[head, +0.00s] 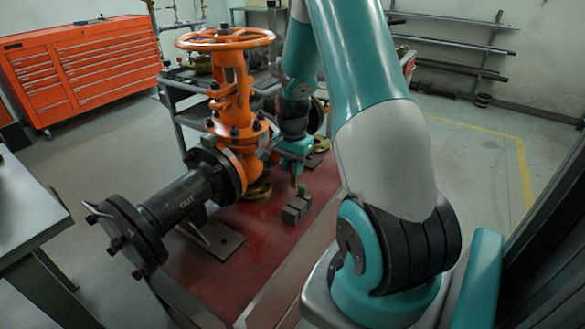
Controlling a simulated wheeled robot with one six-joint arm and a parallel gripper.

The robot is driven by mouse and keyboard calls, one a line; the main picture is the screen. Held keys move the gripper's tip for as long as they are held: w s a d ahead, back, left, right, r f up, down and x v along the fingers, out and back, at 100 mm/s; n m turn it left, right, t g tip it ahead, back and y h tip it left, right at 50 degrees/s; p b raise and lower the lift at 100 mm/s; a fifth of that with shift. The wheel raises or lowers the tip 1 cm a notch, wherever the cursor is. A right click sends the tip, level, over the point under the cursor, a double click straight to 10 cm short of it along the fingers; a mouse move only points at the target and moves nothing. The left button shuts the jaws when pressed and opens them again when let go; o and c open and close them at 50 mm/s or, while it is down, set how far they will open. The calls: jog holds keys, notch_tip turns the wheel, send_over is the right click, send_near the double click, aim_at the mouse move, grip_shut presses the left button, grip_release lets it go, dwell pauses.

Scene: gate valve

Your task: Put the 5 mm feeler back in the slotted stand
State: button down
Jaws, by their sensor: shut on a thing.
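The slotted stand (296,211) is a small grey block on the red base plate, right of the orange gate valve (232,95). A small green piece (302,190) stands upright at the stand; I cannot tell which feeler it belongs to. My gripper (294,173) points down just above the stand, close to the green piece. It is shut on a thin brownish piece (293,182), which looks like the feeler. Its size marking is too small to read. The slots and any gap between the held piece and the stand are not clear.
The valve's black flanged pipe (180,200) reaches to the front left. A grey cart (185,112) stands behind the valve. A metal table (28,215) is at the left and an orange tool cabinet (85,68) at the back. The red plate (262,245) is clear in front of the stand.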

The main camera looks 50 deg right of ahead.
jog(key=shift+a, duration=0.15)
jog(key=shift+f, duration=0.1)
jog(key=shift+f+b, duration=1.75)
jog(key=shift+f, duration=1.1)
jog(key=shift+f+b, duration=1.35)
jog(key=shift+f, duration=1.45)
jog(key=c, duration=0.8)
grip_release()
notch_tip(320, 180, up, 17)
jog(key=shift+r+p, duration=0.2)
jog(key=shift+p, duration=0.55)
